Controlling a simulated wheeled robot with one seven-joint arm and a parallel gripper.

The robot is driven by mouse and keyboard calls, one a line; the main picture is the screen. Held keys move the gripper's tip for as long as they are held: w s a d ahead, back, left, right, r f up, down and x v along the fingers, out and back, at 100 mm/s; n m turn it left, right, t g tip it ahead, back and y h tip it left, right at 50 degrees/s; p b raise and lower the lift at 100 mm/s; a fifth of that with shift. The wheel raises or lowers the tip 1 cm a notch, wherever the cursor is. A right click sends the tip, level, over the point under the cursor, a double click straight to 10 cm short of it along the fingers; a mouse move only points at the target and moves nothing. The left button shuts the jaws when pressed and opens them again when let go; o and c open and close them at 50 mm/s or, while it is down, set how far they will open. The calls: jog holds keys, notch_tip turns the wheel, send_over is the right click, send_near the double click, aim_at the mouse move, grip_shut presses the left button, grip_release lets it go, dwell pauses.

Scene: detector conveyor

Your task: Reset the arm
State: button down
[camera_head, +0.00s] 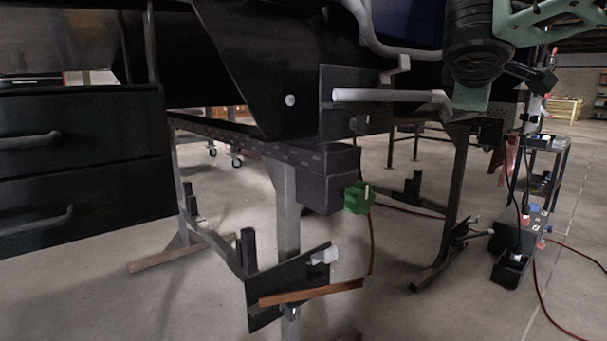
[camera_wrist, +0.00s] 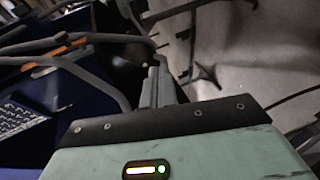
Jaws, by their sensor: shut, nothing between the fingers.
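My gripper (camera_wrist: 156,70) shows in the wrist view as narrow grey fingers beyond its teal housing and dark front plate. The fingers are together with nothing held between them. Dark curved bars and a blue surface lie close to the left of the fingertips; I cannot tell whether they touch. In the head view my arm, with teal links and a black ribbed joint, enters at the upper right; I cannot make out the fingers there.
The dark conveyor machine has a grey handle bar (camera_head: 385,95) and a green knob (camera_head: 358,197). Black drawers (camera_head: 80,160) stand at left. A small black cart (camera_head: 515,255) stands at right, with a red cable on the floor. The concrete floor (camera_head: 420,310) in front is mostly clear.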

jog(key=s+a+f+g+y+p, duration=0.65)
jog(key=s+a+f, duration=0.55)
jog(key=s+f, duration=0.25)
jog(key=s+a+f+m+g+y+p, duration=0.1)
jog(key=s+a+f+m+g+p, duration=0.15)
jog(key=s, duration=0.65)
jog(key=s+a+f+m+g+y+p, duration=0.1)
jog(key=s+a+f+g+p, duration=0.2)
jog(key=s, duration=0.5)
notch_tip(320, 180, up, 37)
jog(key=p, duration=3.6)
jog(key=shift+d+f, duration=0.15)
jog(key=shift+d, duration=0.05)
jog(key=shift+n, duration=0.25)
